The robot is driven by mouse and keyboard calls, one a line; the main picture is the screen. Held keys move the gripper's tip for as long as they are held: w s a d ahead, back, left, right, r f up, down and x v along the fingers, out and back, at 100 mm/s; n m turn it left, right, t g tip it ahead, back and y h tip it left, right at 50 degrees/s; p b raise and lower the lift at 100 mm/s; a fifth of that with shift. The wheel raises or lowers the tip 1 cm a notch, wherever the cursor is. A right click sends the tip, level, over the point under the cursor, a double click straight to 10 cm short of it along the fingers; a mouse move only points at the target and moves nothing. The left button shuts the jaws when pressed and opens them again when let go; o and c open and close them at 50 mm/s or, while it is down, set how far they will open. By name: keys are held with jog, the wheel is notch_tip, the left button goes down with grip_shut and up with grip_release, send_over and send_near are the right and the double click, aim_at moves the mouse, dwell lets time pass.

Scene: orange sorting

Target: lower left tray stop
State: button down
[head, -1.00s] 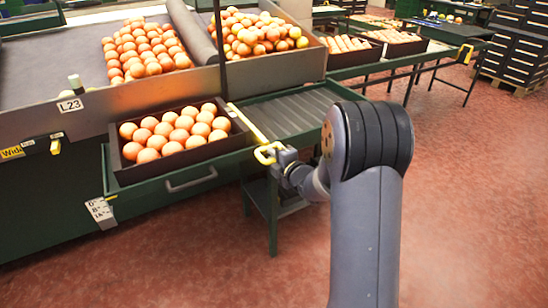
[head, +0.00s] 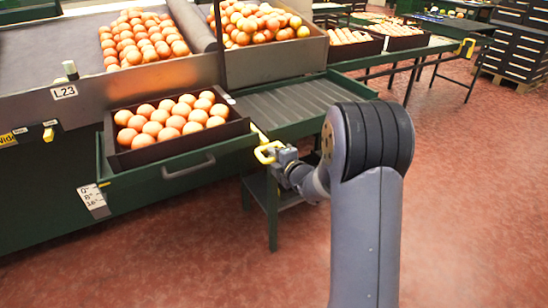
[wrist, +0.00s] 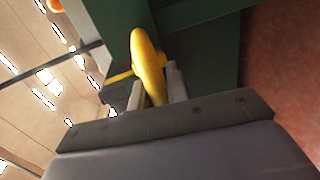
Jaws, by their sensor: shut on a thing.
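The yellow handle of the tray stop (head: 268,153) is at the front corner between the orange tray and the empty roller section. Only a short piece of its yellow bar shows behind the handle; the rest is not visible above the rollers. My gripper (head: 281,155) is shut on the handle. In the wrist view the yellow handle (wrist: 148,65) stands between the two fingers of my gripper (wrist: 150,90). A dark tray (head: 182,140) full of oranges sits left of the stop.
The empty roller section (head: 295,106) lies right of the tray. A sloped bin (head: 275,68) of oranges stands behind it. A grey handle (head: 189,167) sticks out from the green front below the tray. The red floor at right is clear.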

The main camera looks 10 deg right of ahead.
jog(key=shift+s+f, duration=0.1)
jog(key=shift+f, duration=0.25)
jog(key=c, duration=1.6)
grip_release()
jog(key=shift+c, duration=0.2)
jog(key=shift+o, duration=1.4)
jog(key=shift+r, duration=0.1)
jog(key=p+v, duration=0.2)
jog(key=v, duration=0.8)
jog(key=shift+s+d, duration=0.15)
jog(key=shift+s, duration=0.2)
jog(key=shift+w, duration=0.1)
jog(key=r+x, duration=0.2)
jog(key=x, duration=0.8)
jog(key=shift+w+f+b, duration=0.25)
jog(key=shift+w+b, duration=0.05)
jog(key=shift+w, duration=0.05)
